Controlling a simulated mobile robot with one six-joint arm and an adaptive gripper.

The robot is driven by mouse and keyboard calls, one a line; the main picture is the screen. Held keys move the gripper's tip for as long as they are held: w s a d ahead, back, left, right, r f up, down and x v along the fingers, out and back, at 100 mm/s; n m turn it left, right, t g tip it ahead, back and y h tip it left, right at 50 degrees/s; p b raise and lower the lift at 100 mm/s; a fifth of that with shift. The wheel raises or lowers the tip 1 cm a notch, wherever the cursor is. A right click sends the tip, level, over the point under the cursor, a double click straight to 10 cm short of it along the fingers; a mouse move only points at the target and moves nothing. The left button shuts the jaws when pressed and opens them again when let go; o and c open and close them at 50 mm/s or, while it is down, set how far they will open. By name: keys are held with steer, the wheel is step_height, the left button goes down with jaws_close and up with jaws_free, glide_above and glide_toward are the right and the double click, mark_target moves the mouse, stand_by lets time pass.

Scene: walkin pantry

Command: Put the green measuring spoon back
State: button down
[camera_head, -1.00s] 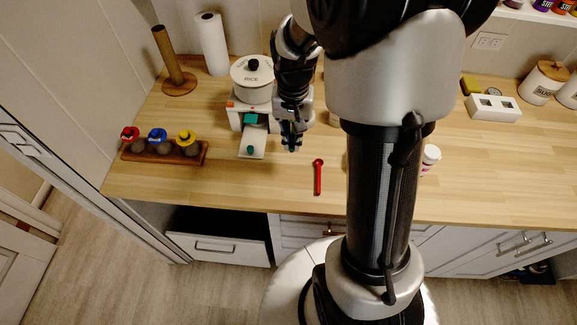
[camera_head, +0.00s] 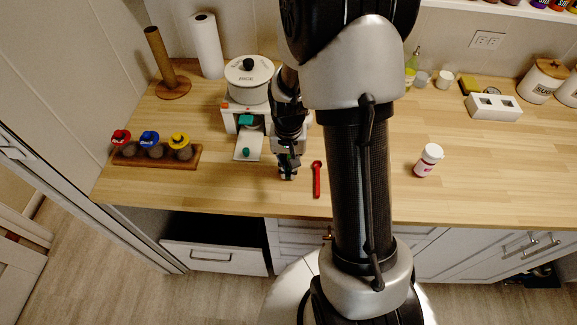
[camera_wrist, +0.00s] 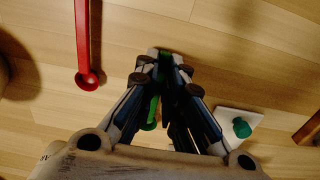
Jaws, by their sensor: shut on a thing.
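My gripper (camera_head: 288,174) is low over the front part of the wooden counter, between the white box's open tray and the red measuring spoon. In the wrist view, my gripper (camera_wrist: 168,62) is shut on the green measuring spoon (camera_wrist: 152,108), partly hidden between the fingers. The red measuring spoon (camera_head: 317,182) lies on the counter to the gripper's right; it also shows in the wrist view (camera_wrist: 83,45). The white box (camera_head: 231,119) under the rice canister (camera_head: 249,85) has a tray (camera_head: 248,146) pulled out, with a green knob (camera_head: 246,153).
A wooden rack (camera_head: 126,158) with red, blue and yellow-topped jars stands left. A paper roll (camera_head: 207,45) and wooden holder (camera_head: 172,82) stand behind. A white bottle (camera_head: 428,160) and white two-hole block (camera_head: 494,107) are right. The front-right counter is clear.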

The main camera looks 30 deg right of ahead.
steer(key=shift+f, duration=0.2)
steer(key=c, duration=1.7)
jaws_free()
steer(key=shift+r, duration=0.1)
step_height(320, 180, up, 12)
steer(key=p, duration=0.4)
step_height(320, 180, up, 13)
steer(key=n+t, duration=0.2)
steer(key=n, duration=0.1)
glide_above(288, 169)
steer(key=s+a, duration=0.7)
steer(key=s+a+r+n+t, duration=0.1)
steer(key=s+r+n, duration=0.1)
steer(key=s, duration=0.3)
steer(key=s+a+r+n+t, duration=0.1)
steer(key=s+a, duration=0.1)
steer(key=s, duration=0.3)
steer(key=shift+a+r+n+t, duration=0.3)
steer(key=shift+r+n, duration=0.05)
steer(key=shift+n, duration=0.05)
